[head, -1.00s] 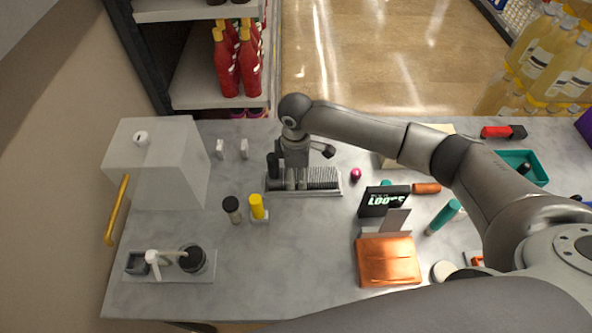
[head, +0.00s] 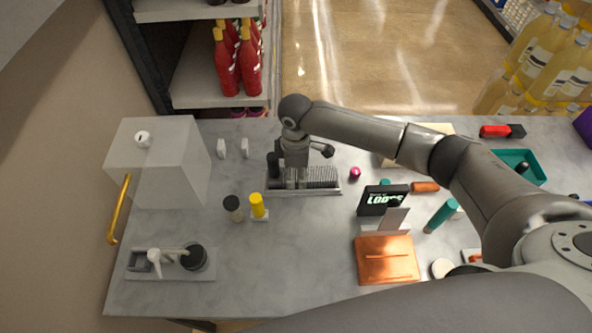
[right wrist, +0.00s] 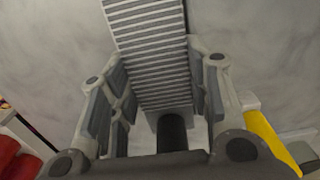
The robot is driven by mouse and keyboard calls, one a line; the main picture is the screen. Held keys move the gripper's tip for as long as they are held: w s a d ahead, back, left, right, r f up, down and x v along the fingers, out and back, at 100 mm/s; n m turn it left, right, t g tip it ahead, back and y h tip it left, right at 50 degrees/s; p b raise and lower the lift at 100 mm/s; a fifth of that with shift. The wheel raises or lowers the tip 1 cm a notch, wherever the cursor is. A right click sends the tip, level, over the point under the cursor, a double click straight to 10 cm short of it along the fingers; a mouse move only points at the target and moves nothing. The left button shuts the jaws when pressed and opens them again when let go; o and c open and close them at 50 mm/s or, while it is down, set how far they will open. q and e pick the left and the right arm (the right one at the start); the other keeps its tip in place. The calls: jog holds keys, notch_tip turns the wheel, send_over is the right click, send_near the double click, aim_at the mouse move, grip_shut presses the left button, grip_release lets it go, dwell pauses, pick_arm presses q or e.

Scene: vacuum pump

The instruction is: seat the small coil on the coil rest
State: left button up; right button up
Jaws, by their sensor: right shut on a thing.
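A ridged grey bar (head: 322,177), which I take to be the small coil, lies lengthwise over a pale shallow tray (head: 305,193), which I take to be the coil rest. My right gripper (head: 296,181) reaches down over the bar's left part. In the right wrist view the ridged bar (right wrist: 155,60) runs between the two fingers of my right gripper (right wrist: 160,95), one on each side, and they are shut on it. I cannot tell whether the bar touches the tray. A dark upright cylinder (head: 273,165) stands at the tray's left end. My left gripper is not in view.
A yellow cylinder (head: 257,206) and a dark-topped jar (head: 233,208) stand in front of the tray. A grey box (head: 160,165) stands at left. A black sign (head: 383,200) and orange pad (head: 387,260) are at right. The front middle of the table is clear.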

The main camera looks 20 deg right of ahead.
jog(key=o, duration=1.3)
jog(key=shift+r, duration=0.1)
jog(key=shift+r+p, duration=4.4)
jog(key=shift+p, duration=0.15)
